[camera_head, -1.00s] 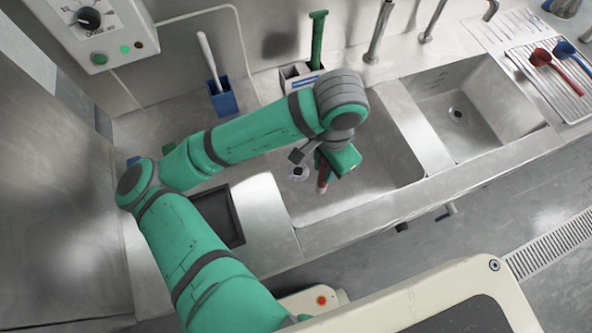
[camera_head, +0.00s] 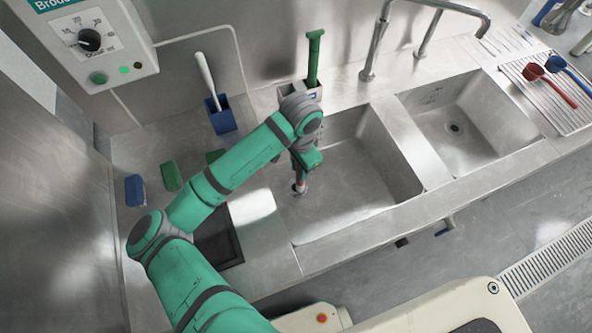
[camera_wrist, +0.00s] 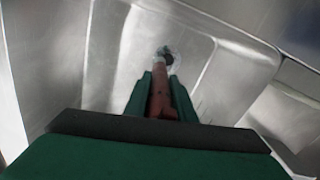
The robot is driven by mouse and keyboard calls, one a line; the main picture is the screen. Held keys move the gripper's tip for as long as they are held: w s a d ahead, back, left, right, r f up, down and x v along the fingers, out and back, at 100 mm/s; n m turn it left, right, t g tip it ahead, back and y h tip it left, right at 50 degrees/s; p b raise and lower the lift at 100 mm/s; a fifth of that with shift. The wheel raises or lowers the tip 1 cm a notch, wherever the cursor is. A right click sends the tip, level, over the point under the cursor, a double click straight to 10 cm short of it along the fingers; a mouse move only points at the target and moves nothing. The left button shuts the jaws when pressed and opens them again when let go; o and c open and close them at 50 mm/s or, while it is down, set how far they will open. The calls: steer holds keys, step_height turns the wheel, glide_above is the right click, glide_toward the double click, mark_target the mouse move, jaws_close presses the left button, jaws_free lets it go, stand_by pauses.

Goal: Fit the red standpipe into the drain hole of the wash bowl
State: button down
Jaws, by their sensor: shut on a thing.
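The red standpipe (camera_wrist: 158,92) is between the two fingers of my gripper (camera_wrist: 160,85) in the wrist view. My gripper is shut on it. In the head view the standpipe (camera_head: 298,184) points down from my gripper (camera_head: 300,172) into the left basin, the wash bowl (camera_head: 355,185). The dark drain hole (camera_wrist: 167,58) shows just beyond the pipe's far end in the wrist view. In the head view the pipe's lower end is over or beside the drain, which it largely covers. I cannot tell whether the pipe end is in the hole.
A second basin (camera_head: 455,120) is at the right, with a drying rack (camera_head: 550,95) holding red and blue scoops beyond it. Tall taps (camera_head: 370,60) stand behind the basins. A blue holder (camera_head: 221,115), a green-handled brush (camera_head: 315,55) and sponges (camera_head: 172,176) are behind and left.

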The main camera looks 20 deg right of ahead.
steer(key=shift+w+a+f, duration=0.1)
steer(key=shift+w+f, duration=0.25)
steer(key=shift+f, duration=0.6)
steer(key=shift+w+f, duration=0.35)
steer(key=shift+f, duration=0.55)
steer(key=shift+w+a+f, duration=0.1)
steer(key=shift+w+f, duration=0.25)
steer(key=shift+f, duration=0.6)
steer(key=c, duration=1.5)
jaws_free()
steer(key=shift+f, duration=0.1)
step_height(320, 180, up, 12)
steer(key=shift+r, duration=0.15)
